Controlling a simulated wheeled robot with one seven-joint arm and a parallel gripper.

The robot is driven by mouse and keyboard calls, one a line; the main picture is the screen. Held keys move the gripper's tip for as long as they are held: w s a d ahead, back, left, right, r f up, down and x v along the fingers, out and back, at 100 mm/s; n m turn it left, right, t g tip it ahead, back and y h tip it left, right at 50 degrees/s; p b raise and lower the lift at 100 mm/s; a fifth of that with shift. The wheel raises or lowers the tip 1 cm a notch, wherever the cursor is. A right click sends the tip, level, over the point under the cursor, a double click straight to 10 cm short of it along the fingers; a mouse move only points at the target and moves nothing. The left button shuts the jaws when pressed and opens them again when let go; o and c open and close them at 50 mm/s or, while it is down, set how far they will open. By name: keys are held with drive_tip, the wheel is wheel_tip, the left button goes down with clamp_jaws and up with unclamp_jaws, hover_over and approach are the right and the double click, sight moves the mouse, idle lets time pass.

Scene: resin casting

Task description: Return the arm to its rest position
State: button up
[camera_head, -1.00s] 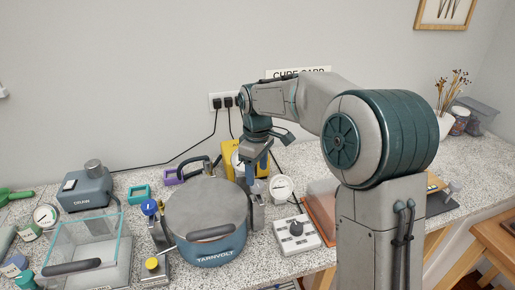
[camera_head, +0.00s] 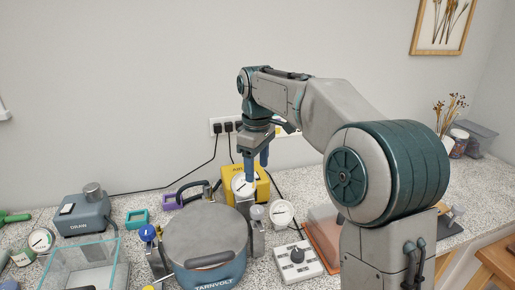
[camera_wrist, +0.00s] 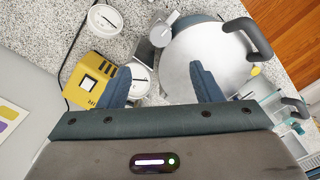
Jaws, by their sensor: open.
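My gripper (camera_head: 257,166) is in the air above the bench, in front of a yellow device with a round gauge (camera_head: 240,183). In the wrist view my gripper (camera_wrist: 160,84) has its two blue fingers apart, with nothing between them. Past the fingers the wrist view shows the pot's grey lid (camera_wrist: 215,55) and the yellow device (camera_wrist: 88,80). My arm reaches up and over from the right of the head view, elbow raised.
The blue pot (camera_head: 205,270) labelled TARNVOLT stands left of my gripper. A white control box with a knob (camera_head: 298,262) and a round gauge (camera_head: 282,213) stand right of it. A clear box (camera_head: 83,262) and a grey-blue pump (camera_head: 83,213) are at the left. The wall is behind.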

drive_tip(key=s+d+f+m+t, duration=0.1)
drive_tip(key=s+d+f+m, duration=0.2)
drive_tip(key=s, duration=0.5)
drive_tip(key=s+d+f+m+t, duration=0.1)
drive_tip(key=s+d+f+m, duration=0.1)
drive_tip(key=s+d+m, duration=0.3)
drive_tip(key=s+d+f+m+t, duration=0.1)
drive_tip(key=s+d+f+m, duration=0.2)
drive_tip(key=s+d, duration=0.4)
drive_tip(key=s+m, duration=0.1)
drive_tip(key=s, duration=0.5)
drive_tip(key=shift+f, duration=0.3)
